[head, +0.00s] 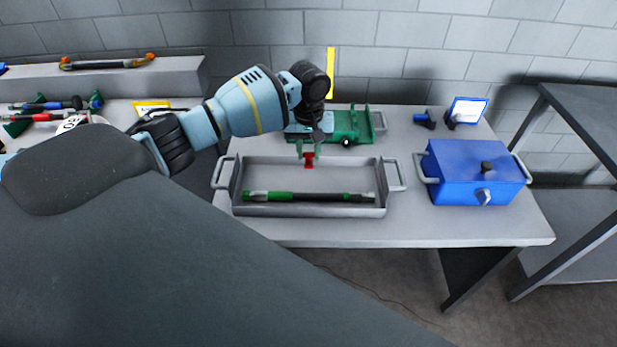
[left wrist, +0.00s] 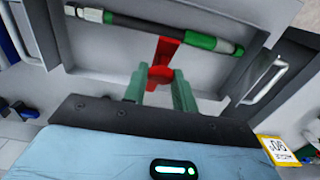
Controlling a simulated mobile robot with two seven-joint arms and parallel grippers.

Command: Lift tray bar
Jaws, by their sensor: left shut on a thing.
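The bar (head: 310,197), dark with green sections and a pale metal end, lies lengthwise in a grey metal tray (head: 228,192) on the table. The bar also shows at the top of the left wrist view (left wrist: 140,28). My left gripper (head: 307,151) points down over the far part of the tray. Its green fingers (left wrist: 159,88) are shut on a small red piece (head: 309,160), which also shows in the left wrist view (left wrist: 162,72). There the red piece reaches toward the bar; I cannot tell whether they touch. My right gripper is not in view.
A green fixture (head: 347,124) stands behind the tray. A blue box with handles (head: 470,172) is on the right, with a small display (head: 468,110) behind it. Tools lie on the left bench. The table front (head: 440,228) is clear.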

